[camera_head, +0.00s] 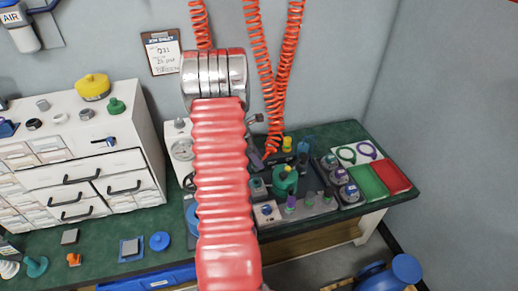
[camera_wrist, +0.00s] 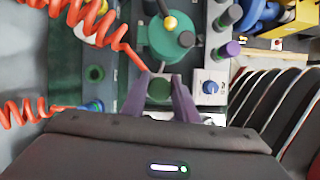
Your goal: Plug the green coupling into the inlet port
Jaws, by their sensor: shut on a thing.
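In the wrist view, the two purple fingers of my gripper (camera_wrist: 160,92) are closed on the green coupling (camera_wrist: 160,88), a round green piece between them. A red coiled hose runs down to the fingers from the upper left. A large teal-green round fixture (camera_wrist: 168,42) with a yellow ball lies just beyond the fingertips; it also shows in the head view (camera_head: 285,180). I cannot tell which opening is the inlet port, or whether the coupling touches the fixture. In the head view my red arm hides most of the gripper.
A green ringed fitting (camera_wrist: 96,73) and a blue coupling on a hose (camera_wrist: 90,107) lie left of the fingers. A blue-knob box (camera_wrist: 210,87) and purple knob (camera_wrist: 228,48) stand to the right. Green and red trays (camera_head: 392,176) are at the bench's right. White drawers (camera_head: 75,175) stand left.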

